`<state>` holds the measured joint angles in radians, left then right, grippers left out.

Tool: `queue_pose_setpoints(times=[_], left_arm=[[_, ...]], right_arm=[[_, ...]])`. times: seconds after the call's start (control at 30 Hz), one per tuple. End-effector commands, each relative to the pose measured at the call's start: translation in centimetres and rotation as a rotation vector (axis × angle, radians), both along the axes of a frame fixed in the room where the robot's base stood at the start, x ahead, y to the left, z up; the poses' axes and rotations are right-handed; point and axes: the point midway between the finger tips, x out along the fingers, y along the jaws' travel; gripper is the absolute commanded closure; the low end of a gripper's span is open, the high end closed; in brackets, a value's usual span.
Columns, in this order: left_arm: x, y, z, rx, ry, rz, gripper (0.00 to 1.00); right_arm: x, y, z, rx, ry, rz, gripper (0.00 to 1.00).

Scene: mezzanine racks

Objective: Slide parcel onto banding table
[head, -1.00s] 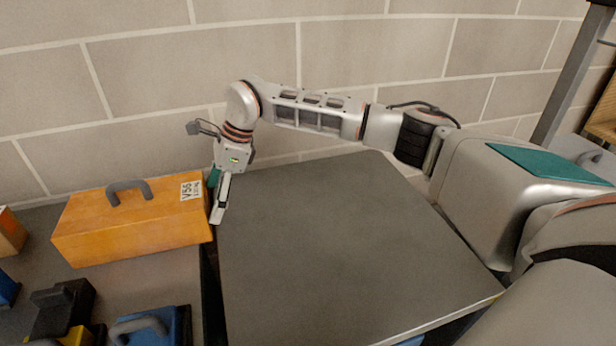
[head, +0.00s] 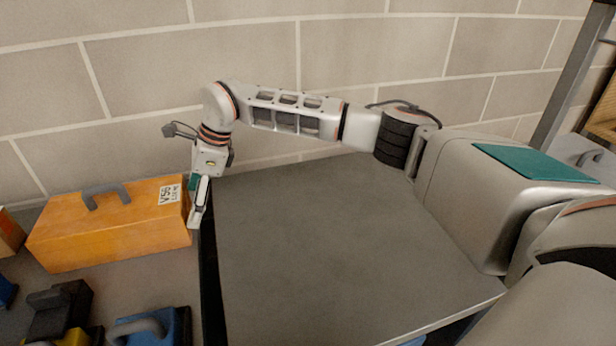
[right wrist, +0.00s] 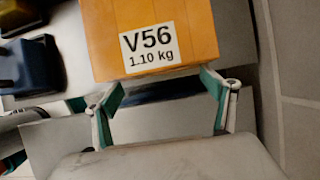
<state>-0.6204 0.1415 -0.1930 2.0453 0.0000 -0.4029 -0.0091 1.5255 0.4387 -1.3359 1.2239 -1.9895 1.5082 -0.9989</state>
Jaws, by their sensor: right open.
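The parcel is an orange box (head: 110,231) with a grey handle on top and a white label. It lies on the left grey tabletop (head: 150,283) in the head view. In the right wrist view the parcel (right wrist: 150,62) shows its label, V56, 1.10 kg. My right gripper (head: 197,212) is at the parcel's right end, pointing down. In the right wrist view its two fingers (right wrist: 162,98) are spread apart at the parcel's near edge, seemingly against it and not closed around it. My left gripper is out of view.
A wide, bare grey tabletop (head: 330,250) lies right of a dark gap (head: 209,275). A blue item (head: 160,328) and a black item (head: 58,308) stand in front of the parcel. Another orange box (head: 10,235) is at the left edge. A block wall (head: 390,50) stands behind.

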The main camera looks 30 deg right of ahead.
Motion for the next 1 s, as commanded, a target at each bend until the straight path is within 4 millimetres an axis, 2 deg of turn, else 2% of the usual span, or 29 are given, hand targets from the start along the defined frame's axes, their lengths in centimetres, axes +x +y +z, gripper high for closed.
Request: queue_pose_setpoints(times=[0.3,1.0], left_arm=[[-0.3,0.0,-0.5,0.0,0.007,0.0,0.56],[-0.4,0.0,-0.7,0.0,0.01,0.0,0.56]], right_arm=[[0.4,1.5,0.0,0.001,-0.001,0.002,0.17],[0.5,2.1,0.0,0.001,-0.001,0.003,0.17]])
